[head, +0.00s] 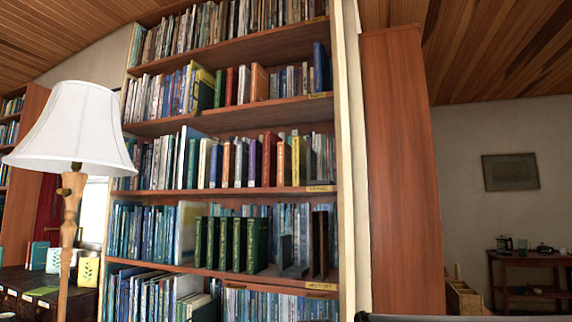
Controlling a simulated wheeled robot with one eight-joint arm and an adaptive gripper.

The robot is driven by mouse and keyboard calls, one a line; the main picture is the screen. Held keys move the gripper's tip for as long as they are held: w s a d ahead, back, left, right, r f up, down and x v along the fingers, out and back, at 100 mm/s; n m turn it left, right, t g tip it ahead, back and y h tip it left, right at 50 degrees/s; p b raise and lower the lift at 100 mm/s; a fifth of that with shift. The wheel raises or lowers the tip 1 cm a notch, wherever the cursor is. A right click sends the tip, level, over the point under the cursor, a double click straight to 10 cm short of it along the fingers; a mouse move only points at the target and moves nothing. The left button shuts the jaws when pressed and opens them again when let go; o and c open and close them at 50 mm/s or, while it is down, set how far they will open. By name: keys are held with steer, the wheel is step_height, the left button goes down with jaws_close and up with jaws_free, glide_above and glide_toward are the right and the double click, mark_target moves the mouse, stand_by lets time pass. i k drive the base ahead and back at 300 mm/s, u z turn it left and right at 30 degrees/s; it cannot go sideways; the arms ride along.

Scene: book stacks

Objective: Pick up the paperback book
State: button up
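A tall wooden bookcase (262,191) fills the middle of the head view, its shelves packed with upright books. I cannot tell which one is the paperback book. Green books (228,244) stand in a row on a lower shelf, with dark upright pieces (320,243) to their right. Red (270,158), orange and blue books stand on the shelf above. Other books (43,255) stand on a dark chest at the lower left. My gripper is not in view, so its state and its place relative to any book are not shown.
A white-shaded lamp (76,125) stands at the left, in front of the bookcase's edge. The dark chest (55,300) is low behind it. A tall wooden panel (403,170) stands at the right. A small table (528,257) with dark items is far right.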

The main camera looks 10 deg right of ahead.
mark_target(299, 177)
steer(key=u, duration=1.3)
steer(key=k, duration=0.85)
steer(key=z, duration=0.05)
